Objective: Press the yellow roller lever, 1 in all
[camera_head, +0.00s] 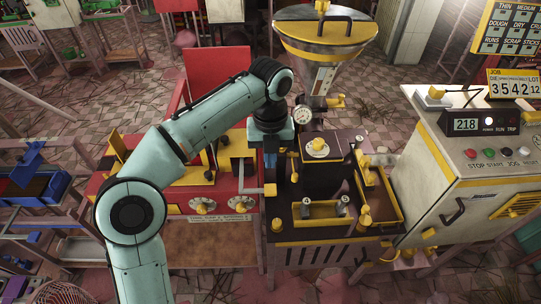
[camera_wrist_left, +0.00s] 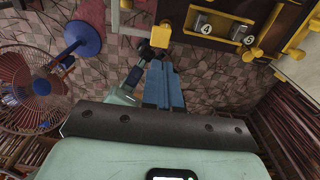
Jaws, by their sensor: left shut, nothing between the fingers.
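My left gripper (camera_head: 270,158) points down at the left side of the black extruder (camera_head: 322,180), beside the red bench. Its blue fingers (camera_wrist_left: 163,84) are together and empty in the left wrist view. I cannot tell for sure which yellow part is the roller lever. My right gripper is not in view.
A steel hopper (camera_head: 325,45) stands behind the extruder. A control cabinet (camera_head: 455,190) with a 218 display stands at the right. The red bench (camera_head: 215,225) with dials is at the left. Metal blocks marked 4 (camera_wrist_left: 203,24) and 5 (camera_wrist_left: 241,33) sit near the fingers.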

